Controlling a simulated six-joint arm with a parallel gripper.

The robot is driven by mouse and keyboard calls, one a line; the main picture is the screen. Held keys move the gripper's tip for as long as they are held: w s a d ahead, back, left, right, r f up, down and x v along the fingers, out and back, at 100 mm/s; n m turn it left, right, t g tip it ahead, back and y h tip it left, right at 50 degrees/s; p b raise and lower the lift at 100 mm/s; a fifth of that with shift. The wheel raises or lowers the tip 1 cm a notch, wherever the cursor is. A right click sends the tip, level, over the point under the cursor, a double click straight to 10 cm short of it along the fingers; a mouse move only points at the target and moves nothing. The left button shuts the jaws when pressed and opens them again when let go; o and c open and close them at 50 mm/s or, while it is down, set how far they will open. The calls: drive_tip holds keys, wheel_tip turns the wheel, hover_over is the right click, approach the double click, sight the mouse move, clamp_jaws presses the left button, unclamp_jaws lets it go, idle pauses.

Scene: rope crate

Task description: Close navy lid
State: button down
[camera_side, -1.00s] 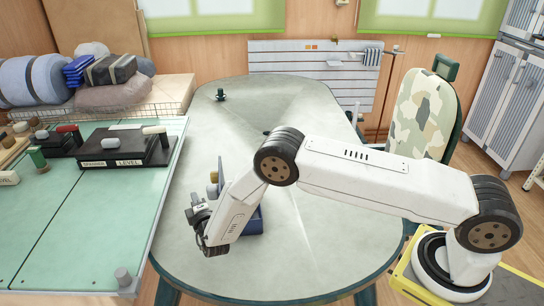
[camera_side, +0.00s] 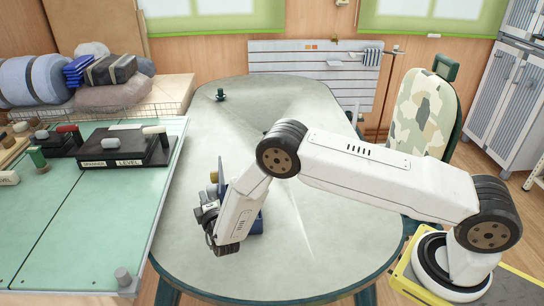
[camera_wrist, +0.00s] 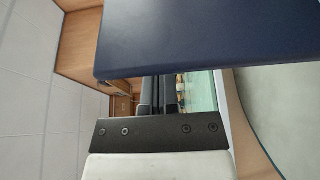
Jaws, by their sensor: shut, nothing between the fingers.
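The navy lid (camera_side: 221,170) stands roughly upright at the left edge of the navy crate (camera_side: 256,224) in the side view, its upper part showing above my wrist. My forearm and wrist cover much of the crate. In the wrist view the flat navy lid (camera_wrist: 210,38) fills the upper part, very close to the camera. My gripper (camera_wrist: 159,90) shows there as two dark fingers close together, shut and empty, their far ends hidden by the lid. I cannot tell whether they touch it. In the side view the fingers are hidden behind my wrist.
A tan rounded thing (camera_side: 213,177) is beside the lid. The grey table (camera_side: 310,225) is clear around the crate, with a small dark green item (camera_side: 220,94) at its far end. A green-topped bench (camera_side: 90,225) with tools is to the left.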

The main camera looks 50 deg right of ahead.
sight(217, 194)
drive_tip(key=shift+s+d+r+m, duration=0.15)
drive_tip(key=shift+s+d+m, duration=0.15)
drive_tip(key=shift+m, duration=0.1)
drive_tip(key=shift+s+d+r+m+t+h, duration=0.3)
drive_tip(key=shift+s+d+m, duration=0.25)
drive_tip(key=shift+m, duration=0.35)
drive_tip(key=shift+s+d+r+m+h, duration=0.15)
drive_tip(key=shift+s+d+m+h, duration=0.2)
drive_tip(key=shift+d+m, duration=0.45)
drive_tip(key=s+d+f+m+t+h, duration=0.1)
drive_tip(key=s+d+f+m+h, duration=0.1)
drive_tip(key=s+d+f+m, duration=0.3)
drive_tip(key=s+d+m, duration=0.1)
drive_tip(key=d+m, duration=0.1)
drive_tip(key=shift+s+d+m, duration=0.2)
drive_tip(key=shift+s+m, duration=0.1)
drive_tip(key=shift+s, duration=0.1)
drive_tip(key=shift+r+h, duration=0.2)
drive_tip(key=shift+h, duration=0.05)
